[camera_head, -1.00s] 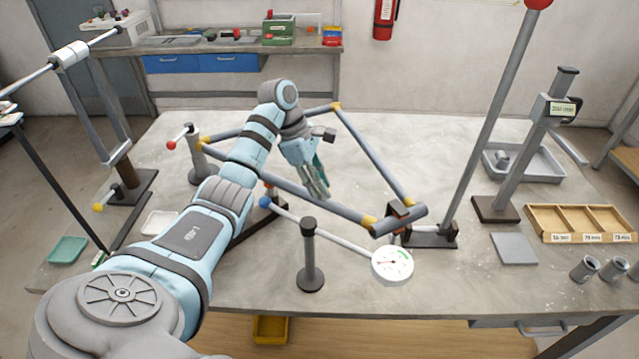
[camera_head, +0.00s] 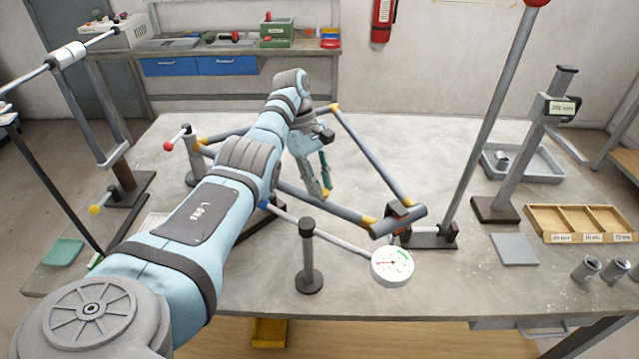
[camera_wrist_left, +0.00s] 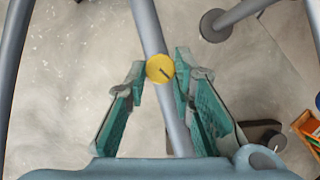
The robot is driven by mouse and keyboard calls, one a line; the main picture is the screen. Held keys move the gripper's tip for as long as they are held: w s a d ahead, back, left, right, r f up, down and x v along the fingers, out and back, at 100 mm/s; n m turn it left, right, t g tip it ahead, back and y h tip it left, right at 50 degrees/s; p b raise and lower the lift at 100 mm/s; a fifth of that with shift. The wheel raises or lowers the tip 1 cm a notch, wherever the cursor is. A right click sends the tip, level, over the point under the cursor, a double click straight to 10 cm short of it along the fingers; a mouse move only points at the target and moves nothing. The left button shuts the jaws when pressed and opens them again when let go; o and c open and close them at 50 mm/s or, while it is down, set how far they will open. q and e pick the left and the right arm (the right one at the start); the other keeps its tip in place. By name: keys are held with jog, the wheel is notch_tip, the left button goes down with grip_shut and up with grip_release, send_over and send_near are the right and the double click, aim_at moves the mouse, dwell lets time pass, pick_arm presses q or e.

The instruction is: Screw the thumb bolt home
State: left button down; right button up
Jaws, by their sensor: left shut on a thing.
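My left gripper (camera_head: 321,190) reaches down over the grey tube frame (camera_head: 375,152) at the middle of the table. In the left wrist view its two teal fingers (camera_wrist_left: 160,78) close from both sides on a round yellow bolt head (camera_wrist_left: 160,69) with a dark slanted mark, which I take for the thumb bolt. The head sits over a grey tube running below it. Its shank is hidden, so I cannot tell how deep it sits. My right gripper is not in view.
A white dial gauge (camera_head: 392,266) on a rod and a dark post (camera_head: 309,258) stand in front of the frame. A tall grey pole with a red ball (camera_head: 538,3) rises to the right. A wooden tray (camera_head: 581,219) and a grey pad (camera_head: 514,249) lie at right.

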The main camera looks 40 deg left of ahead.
pick_arm(q)
jog(key=c, duration=1.3)
grip_release()
jog(key=shift+c, duration=0.2)
